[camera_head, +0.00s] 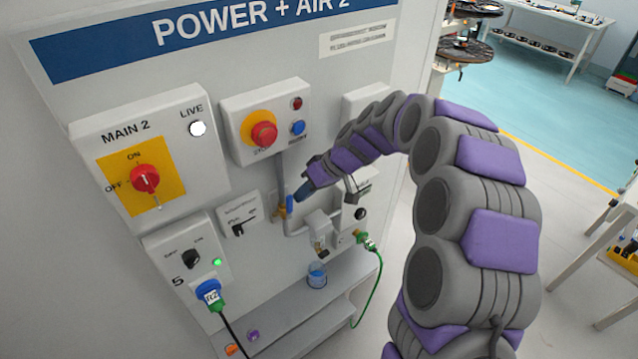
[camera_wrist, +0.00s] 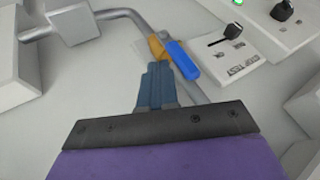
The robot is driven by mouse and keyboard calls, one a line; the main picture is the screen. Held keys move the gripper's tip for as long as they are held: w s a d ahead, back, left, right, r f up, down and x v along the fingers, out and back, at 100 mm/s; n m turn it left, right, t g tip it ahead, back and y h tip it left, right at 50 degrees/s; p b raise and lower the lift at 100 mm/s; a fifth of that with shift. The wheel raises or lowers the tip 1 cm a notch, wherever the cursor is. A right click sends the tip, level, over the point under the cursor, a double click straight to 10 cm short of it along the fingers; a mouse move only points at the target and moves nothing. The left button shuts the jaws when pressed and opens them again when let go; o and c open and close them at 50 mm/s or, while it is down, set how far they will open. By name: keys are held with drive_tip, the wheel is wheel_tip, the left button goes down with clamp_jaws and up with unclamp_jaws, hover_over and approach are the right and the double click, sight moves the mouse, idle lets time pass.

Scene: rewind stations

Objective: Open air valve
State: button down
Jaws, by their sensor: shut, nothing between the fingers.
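The air valve is a small brass body with a blue lever (camera_head: 290,204) on a grey pipe, on the panel under the stop-button box. In the wrist view the blue lever (camera_wrist: 184,60) lies slanted beside the brass body (camera_wrist: 157,46), roughly in line with the pipe that runs toward the lower right. My gripper (camera_head: 300,194) is shut and empty, with its fingertips just right of the lever. In the wrist view my gripper's blue-grey fingers (camera_wrist: 158,70) point at the valve, close to the lever. I cannot tell whether they touch it.
A MAIN 2 switch box (camera_head: 145,160) with a red knob and a stop-button box (camera_head: 265,120) stand out from the panel. A grey regulator with a bowl (camera_head: 319,232) sits right of the valve. A small black-lever box (camera_head: 240,215) is left of it. A green cable (camera_head: 378,280) hangs lower right.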

drive_tip(key=shift+s+a+r+h+b, duration=0.15)
drive_tip(key=shift+s+a+b, duration=0.1)
drive_tip(key=shift+s, duration=0.15)
drive_tip(key=shift+s+a+r+h+b, duration=0.1)
drive_tip(key=shift+s+a+h, duration=0.05)
drive_tip(key=shift+s+a, duration=0.15)
drive_tip(key=shift+s+d+r, duration=0.1)
drive_tip(key=shift+s, duration=0.1)
idle(0.3)
drive_tip(key=shift+w, duration=0.1)
